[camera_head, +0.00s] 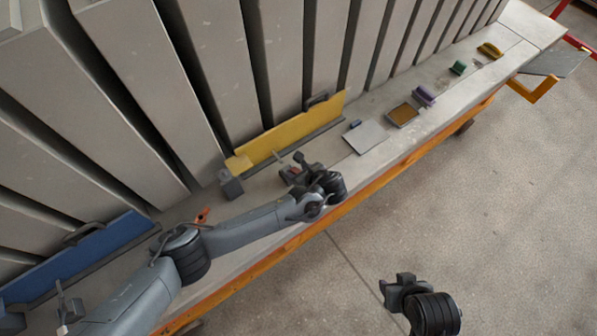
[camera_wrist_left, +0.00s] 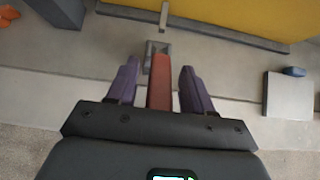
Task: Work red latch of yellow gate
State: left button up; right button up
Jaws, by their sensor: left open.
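The yellow gate (camera_head: 295,133) stands upright along the panels, with a dark handle on top; its face fills the top of the left wrist view (camera_wrist_left: 230,14). Its red latch (camera_wrist_left: 160,80) is a bar in front of a small grey bracket (camera_wrist_left: 158,50). My left gripper (camera_head: 296,172) is low in front of the gate. In the left wrist view its two purple fingers (camera_wrist_left: 158,85) are open on either side of the red latch, with a gap on both sides. My right gripper (camera_head: 398,288) is over the floor at lower right, away from the gate; its jaw opening is unclear.
A blue gate (camera_head: 85,250) stands at left, with an orange-red latch (camera_head: 202,215) near it. A grey plate (camera_head: 366,136), a brown tray (camera_head: 402,114), a purple brush (camera_head: 424,96) and a green block (camera_head: 458,68) lie along the ledge at right. Tall grey panels stand behind.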

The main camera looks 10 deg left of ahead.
pick_arm(q)
jog(key=shift+w+a+f, duration=0.1)
jog(key=shift+w+f, duration=0.05)
jog(key=shift+f, duration=0.05)
jog(key=shift+c, duration=0.5)
grip_shut()
